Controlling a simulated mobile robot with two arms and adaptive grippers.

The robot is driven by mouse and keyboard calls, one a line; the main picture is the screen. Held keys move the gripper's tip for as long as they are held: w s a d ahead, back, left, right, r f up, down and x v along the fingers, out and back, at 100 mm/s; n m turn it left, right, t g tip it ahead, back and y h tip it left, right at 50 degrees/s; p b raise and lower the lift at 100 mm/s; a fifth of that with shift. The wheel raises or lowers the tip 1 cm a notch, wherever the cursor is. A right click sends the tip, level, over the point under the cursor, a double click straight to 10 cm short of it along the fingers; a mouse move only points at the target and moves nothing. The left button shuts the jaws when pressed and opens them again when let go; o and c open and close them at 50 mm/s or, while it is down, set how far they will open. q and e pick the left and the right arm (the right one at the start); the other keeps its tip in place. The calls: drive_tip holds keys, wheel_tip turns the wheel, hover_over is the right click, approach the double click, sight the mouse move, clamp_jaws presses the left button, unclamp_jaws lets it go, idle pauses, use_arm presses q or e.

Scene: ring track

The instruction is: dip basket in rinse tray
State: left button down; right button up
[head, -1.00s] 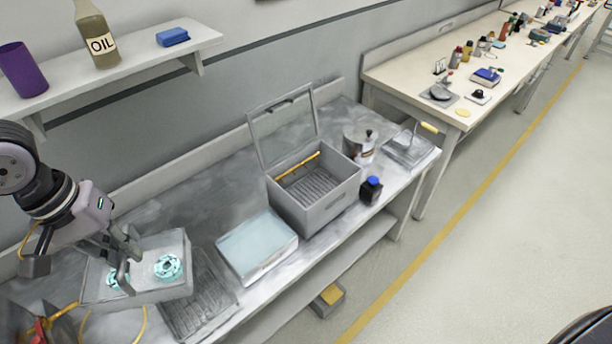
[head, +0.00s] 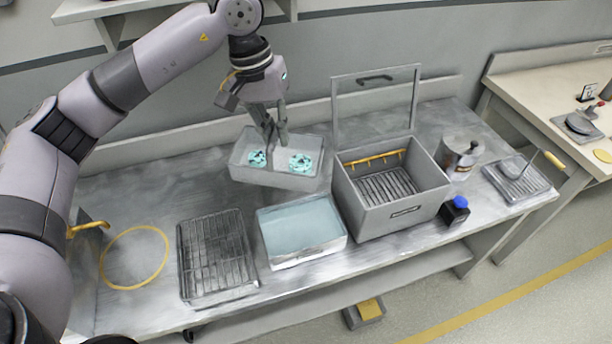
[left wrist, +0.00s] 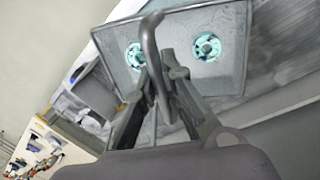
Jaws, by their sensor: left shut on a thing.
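The grey basket (head: 270,178) holds two teal ring-shaped parts, a left one (head: 257,158) and a right one (head: 300,162). My left gripper (head: 272,140) is shut on the basket's upright handle. The left wrist view shows the handle (left wrist: 150,40) between the fingers and the basket (left wrist: 175,25) beyond. The basket appears raised above the bench, behind the rinse tray (head: 300,232), a shallow white-rimmed tray of pale blue liquid. The basket is apart from the tray, up and left of it in the head view. My right gripper is not in view.
A wire drain rack (head: 215,258) lies left of the rinse tray. A grey box with a raised lid (head: 400,212) stands close on its right. A dark bottle with a blue cap (head: 455,210), a metal pot (head: 462,155) and a yellow ring (head: 135,258) are also on the bench.

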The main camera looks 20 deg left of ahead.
sight(295, 151)
use_arm(q)
drive_tip(key=d+f+n+p, duration=0.1)
drive_tip(key=f, duration=0.1)
drive_tip(key=w+f+p, duration=0.1)
drive_tip(key=f, duration=0.1)
drive_tip(key=w+d+f+n+p, duration=0.1)
drive_tip(key=f, duration=0.1)
drive_tip(key=shift+w+d+f+n, duration=0.15)
drive_tip(key=shift+w+d+n, duration=0.05)
drive_tip(key=shift+d+n, duration=0.1)
wheel_tip(295, 151, down, 20)
drive_tip(key=s+d+n+t+b, duration=0.1)
drive_tip(key=n+b, duration=0.2)
drive_tip(key=b, duration=0.3)
drive_tip(key=shift+s+d, duration=0.25)
drive_tip(key=shift+s, duration=0.1)
idle(1.9)
drive_tip(key=w+d+p+v, duration=0.1)
drive_tip(key=p+v, duration=0.3)
drive_tip(key=v, duration=0.4)
drive_tip(key=shift+d+r, duration=0.25)
drive_tip(key=shift+r, duration=0.3)
drive_tip(key=shift+s, duration=0.1)
idle(1.3)
